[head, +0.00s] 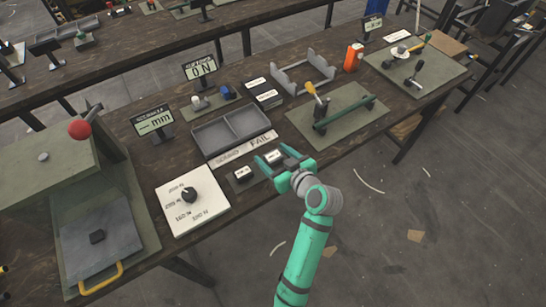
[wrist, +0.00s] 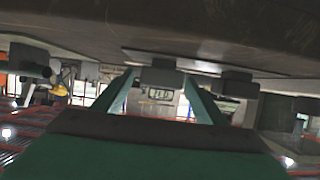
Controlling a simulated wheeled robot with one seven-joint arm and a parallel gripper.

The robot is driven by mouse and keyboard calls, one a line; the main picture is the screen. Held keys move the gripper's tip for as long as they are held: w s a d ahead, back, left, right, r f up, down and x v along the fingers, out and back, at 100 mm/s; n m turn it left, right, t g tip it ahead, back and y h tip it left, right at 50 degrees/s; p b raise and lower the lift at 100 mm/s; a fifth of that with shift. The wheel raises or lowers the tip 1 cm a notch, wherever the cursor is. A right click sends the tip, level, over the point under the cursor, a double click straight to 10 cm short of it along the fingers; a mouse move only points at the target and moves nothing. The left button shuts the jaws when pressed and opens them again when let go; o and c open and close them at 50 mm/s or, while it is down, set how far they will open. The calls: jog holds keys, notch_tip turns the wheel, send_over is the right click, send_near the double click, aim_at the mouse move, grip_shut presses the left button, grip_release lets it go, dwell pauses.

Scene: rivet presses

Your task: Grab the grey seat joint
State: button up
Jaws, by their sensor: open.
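My gripper (head: 270,152) is open at the front edge of the dark wooden bench, low over it. A small dark grey block with a white label (head: 273,157) lies between its fingertips in the head view. In the wrist view a grey block (wrist: 160,75) shows between the open fingers, with no clear contact. A similar labelled dark block (head: 243,174) sits to the left on the same dark plate. I cannot tell from the frames which block is the grey seat joint.
A grey two-compartment tray (head: 231,134) with a PASS/FAIL strip stands behind. A white dial panel (head: 192,200) and a press with a red knob (head: 80,129) are left. A green lever fixture (head: 337,115) is right. Two displays (head: 201,70) stand behind.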

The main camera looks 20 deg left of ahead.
jog(key=c, duration=1.1)
jog(key=shift+c, duration=0.2)
jog(key=shift+r, duration=0.15)
